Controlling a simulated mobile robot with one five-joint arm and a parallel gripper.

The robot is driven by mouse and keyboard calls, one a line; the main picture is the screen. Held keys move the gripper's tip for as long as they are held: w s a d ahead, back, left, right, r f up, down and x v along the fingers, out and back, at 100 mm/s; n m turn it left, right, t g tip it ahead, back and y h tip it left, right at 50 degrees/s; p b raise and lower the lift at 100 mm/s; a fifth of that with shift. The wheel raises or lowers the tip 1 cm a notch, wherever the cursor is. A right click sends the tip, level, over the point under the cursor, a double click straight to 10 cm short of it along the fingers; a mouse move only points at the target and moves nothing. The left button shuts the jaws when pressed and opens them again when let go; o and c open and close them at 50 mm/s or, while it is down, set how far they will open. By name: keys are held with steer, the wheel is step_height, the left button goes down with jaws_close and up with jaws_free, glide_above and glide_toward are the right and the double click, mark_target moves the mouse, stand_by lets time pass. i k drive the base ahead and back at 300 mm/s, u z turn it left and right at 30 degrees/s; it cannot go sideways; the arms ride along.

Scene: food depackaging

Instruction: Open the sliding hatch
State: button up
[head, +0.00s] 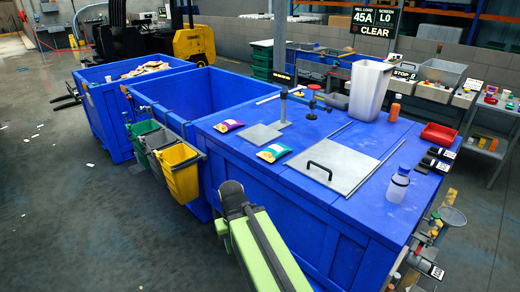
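The sliding hatch (345,161) is a flat grey metal plate on the blue top (250,139) of the nearest large box. A black bar handle (319,169) stands on its left part. Thin rails (334,130) run from the plate toward the back right, with plain blue surface between them. No opening shows around the plate, and what is under it is hidden. My green arm (262,250) rises from the bottom edge, left of and in front of the hatch, apart from it. I cannot make out gripper fingers in this view.
Yellow bucket (181,172) hangs at left.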

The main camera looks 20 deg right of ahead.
mark_target(339, 168)
steer(key=u, duration=0.25)
steer(key=i, duration=1.1)
steer(key=u, duration=0.3)
steer(key=k, duration=0.65)
steer(key=u, duration=0.2)
steer(key=i, duration=0.65)
steer(key=z, duration=0.1)
